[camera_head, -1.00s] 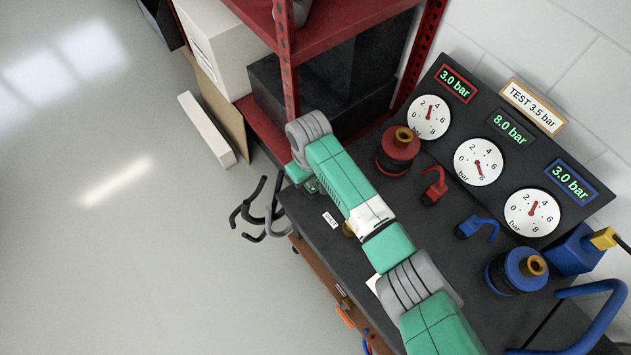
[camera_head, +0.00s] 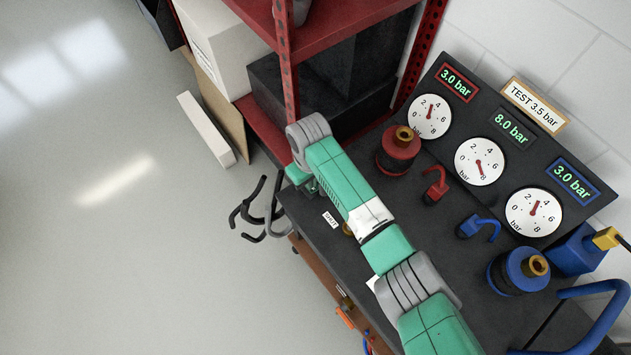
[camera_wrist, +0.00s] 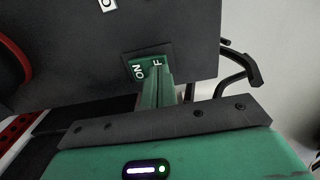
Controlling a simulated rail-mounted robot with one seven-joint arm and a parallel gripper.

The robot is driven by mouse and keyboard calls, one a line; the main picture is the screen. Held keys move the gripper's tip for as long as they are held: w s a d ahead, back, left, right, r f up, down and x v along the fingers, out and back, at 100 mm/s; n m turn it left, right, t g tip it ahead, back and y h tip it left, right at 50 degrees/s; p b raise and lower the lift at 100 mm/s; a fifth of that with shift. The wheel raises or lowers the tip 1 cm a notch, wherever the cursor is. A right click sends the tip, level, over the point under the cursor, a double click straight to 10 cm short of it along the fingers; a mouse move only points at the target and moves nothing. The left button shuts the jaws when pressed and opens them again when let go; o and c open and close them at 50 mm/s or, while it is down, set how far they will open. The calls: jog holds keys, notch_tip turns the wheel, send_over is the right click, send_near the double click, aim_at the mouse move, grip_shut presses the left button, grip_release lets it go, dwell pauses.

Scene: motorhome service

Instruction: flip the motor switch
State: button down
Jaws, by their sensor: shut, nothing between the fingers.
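In the wrist view, the switch (camera_wrist: 137,70) sits in a dark square plate on the dark panel. A green area with white "ON" shows on its left, and an "F" on its right. My gripper (camera_wrist: 157,76) is shut and empty, its narrow fingers reaching up to the switch and covering part of it and its lettering. I cannot tell whether the fingertips touch it. In the head view, the switch and my fingers are hidden; my wrist is at the far left end of the dark bench (camera_head: 318,243).
Behind are a red rack (camera_head: 340,30) and boxes. On the bench stand a red valve (camera_head: 436,187), a blue valve (camera_head: 480,228), and red (camera_head: 398,154) and blue (camera_head: 517,272) cylindrical fittings below several gauges. Dark hooks (camera_head: 250,212) jut out past the bench end.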

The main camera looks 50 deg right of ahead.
jog(key=shift+f, duration=0.45)
jog(key=shift+r, duration=0.1)
notch_tip(320, 180, up, 7)
jog(key=p, duration=0.7)
jog(key=shift+r+p, duration=0.1)
jog(key=shift+p, duration=0.25)
